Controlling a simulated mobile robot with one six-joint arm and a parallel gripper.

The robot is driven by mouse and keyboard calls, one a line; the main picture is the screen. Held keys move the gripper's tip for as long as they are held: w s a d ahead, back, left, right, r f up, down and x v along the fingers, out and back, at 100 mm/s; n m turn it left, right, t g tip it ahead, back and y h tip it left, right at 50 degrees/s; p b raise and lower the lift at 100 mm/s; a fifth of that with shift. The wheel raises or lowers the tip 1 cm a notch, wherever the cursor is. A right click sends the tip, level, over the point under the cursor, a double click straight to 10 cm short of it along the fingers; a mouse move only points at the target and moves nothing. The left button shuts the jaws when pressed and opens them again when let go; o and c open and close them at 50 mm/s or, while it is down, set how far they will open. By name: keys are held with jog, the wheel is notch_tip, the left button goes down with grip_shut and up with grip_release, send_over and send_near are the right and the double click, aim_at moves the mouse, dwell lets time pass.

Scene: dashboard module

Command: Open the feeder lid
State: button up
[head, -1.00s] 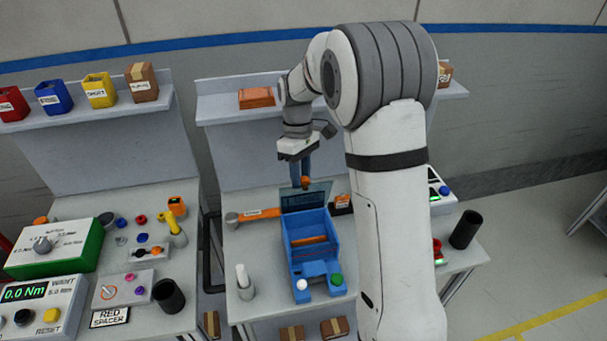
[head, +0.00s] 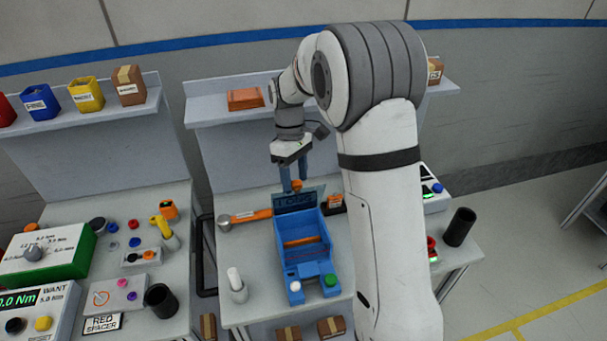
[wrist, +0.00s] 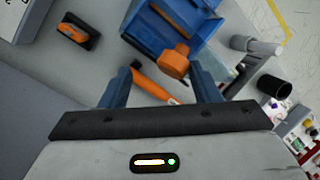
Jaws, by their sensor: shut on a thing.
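The blue feeder (head: 307,250) stands on the middle bench. Its dark see-through lid (head: 299,199) stands up at the feeder's back edge, with lettering too small to read. An orange knob (head: 297,186) shows at the lid's top. My gripper (head: 294,186) comes down from above, its two blue fingers on either side of the knob and shut on it. In the wrist view the knob (wrist: 174,62) lies between the fingers, nearer the right one. Part of the feeder (wrist: 150,28) shows beyond it. The finger contact is hard to see.
An orange-handled hammer (head: 246,217) lies left of the feeder. A white marker in a grey holder (head: 237,287) stands at front left. A dark cup (head: 459,227) is at the right. An orange block (head: 245,99) sits on the shelf behind my arm.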

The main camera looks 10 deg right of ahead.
notch_tip(320, 180, up, 10)
jog(key=b, duration=0.1)
jog(key=shift+b, duration=0.3)
jog(key=shift+c, duration=0.5)
